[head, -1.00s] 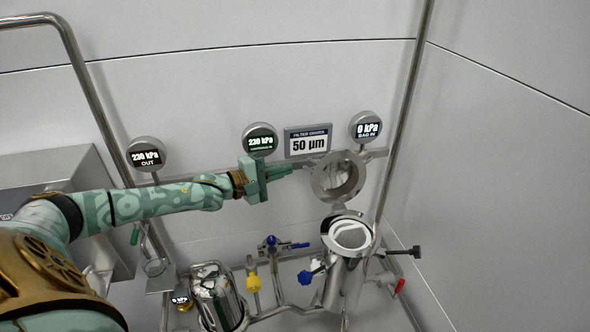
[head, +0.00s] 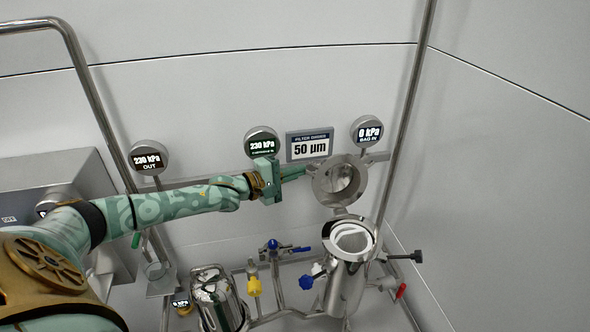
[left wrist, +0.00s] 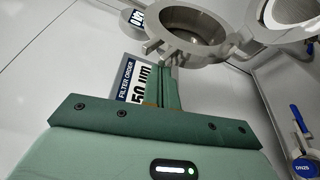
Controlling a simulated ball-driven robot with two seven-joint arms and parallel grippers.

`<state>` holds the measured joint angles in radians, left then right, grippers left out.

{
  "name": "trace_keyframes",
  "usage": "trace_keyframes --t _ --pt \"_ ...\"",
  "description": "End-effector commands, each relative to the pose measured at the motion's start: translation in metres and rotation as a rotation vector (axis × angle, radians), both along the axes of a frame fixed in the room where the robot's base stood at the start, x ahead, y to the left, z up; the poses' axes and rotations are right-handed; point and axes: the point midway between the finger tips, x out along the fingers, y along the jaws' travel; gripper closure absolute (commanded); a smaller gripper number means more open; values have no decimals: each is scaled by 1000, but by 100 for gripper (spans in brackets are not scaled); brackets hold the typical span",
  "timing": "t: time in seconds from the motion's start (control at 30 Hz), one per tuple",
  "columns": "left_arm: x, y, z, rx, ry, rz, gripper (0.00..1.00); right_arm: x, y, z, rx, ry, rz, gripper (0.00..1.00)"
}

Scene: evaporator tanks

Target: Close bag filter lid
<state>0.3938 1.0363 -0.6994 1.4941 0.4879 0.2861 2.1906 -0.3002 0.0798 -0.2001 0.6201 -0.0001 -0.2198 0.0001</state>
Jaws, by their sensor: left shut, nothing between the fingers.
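The bag filter lid (head: 316,180), a round steel ring-shaped lid, stands swung up and open above the bag filter housing (head: 345,285) in the head view. The housing's round mouth is uncovered and shows a white liner. The lid also shows in the left wrist view (left wrist: 158,47), at the top. My left gripper (head: 303,172) is shut and empty, its fingertips pointing right at the lid's left side. The fingertips are close to the lid's rim; I cannot tell whether they touch. My right gripper is not in view.
Pressure gauges (head: 262,142) and the 50 µm sign (head: 310,145) are on the wall behind the gripper. A vertical pipe (head: 404,115) stands right of the lid. Valves with blue (head: 306,282) and yellow (head: 254,287) handles sit low, beside a second steel vessel (head: 214,298).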

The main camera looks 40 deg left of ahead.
Motion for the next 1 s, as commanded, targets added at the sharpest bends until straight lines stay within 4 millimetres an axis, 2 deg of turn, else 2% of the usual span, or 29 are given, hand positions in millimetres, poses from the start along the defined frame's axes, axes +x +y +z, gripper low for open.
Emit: trace_keyframes --t 0.27,0.47,0.7,1.0 --pt "-4 -6 3 29 -30 -2 100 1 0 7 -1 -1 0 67" --pt "-12 -14 7 89 -84 -3 100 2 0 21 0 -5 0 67" --pt "-29 -34 11 234 -215 -1 100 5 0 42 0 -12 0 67" --pt "-53 -61 2 450 -405 -1 100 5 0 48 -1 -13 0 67"
